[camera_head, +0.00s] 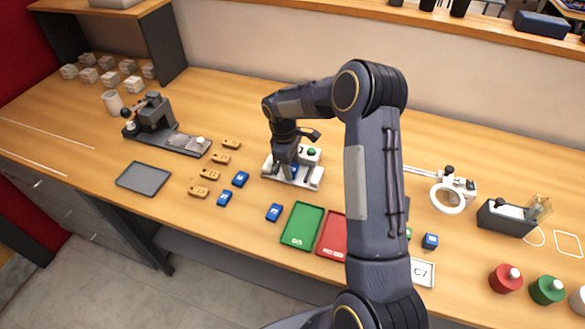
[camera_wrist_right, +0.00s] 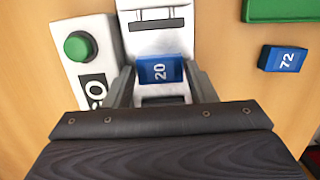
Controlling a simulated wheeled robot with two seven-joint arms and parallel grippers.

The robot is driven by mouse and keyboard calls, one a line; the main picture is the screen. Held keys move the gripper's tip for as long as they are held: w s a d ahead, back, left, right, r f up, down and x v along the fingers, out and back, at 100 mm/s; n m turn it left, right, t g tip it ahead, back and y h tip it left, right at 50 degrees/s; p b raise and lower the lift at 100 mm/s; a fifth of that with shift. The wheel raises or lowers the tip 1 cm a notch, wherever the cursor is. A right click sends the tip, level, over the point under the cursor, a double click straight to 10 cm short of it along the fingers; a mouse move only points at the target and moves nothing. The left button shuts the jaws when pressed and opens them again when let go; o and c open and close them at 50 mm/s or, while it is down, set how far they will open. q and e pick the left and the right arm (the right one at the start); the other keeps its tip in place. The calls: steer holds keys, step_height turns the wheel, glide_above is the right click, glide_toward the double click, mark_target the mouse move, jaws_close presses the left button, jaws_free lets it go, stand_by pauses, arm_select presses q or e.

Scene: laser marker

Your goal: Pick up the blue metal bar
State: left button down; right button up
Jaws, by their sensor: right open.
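A blue metal bar (camera_wrist_right: 160,71) marked 20 sits in the white fixture (camera_wrist_right: 160,42) of a small machine, in the right wrist view. My right gripper (camera_wrist_right: 162,88) is open, with its fingers on either side of this bar; I cannot tell whether they touch it. In the head view my right gripper (camera_head: 287,168) points down over the white machine (camera_head: 312,179), and the bar is mostly hidden. Other blue bars lie on the table (camera_head: 241,179), (camera_head: 224,198), (camera_head: 274,212); one marked 72 (camera_wrist_right: 283,59) shows in the wrist view. My left gripper is not in view.
A green button (camera_wrist_right: 80,46) is on the machine beside the fixture. A green tray (camera_head: 302,226) and a red tray (camera_head: 331,235) lie near the front edge. Several tan bars (camera_head: 204,174), a grey tray (camera_head: 144,178) and a dark device (camera_head: 155,120) stand to the left.

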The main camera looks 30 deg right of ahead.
steer(key=shift+f, duration=0.2)
steer(key=c, duration=0.6)
steer(key=shift+c, duration=0.2)
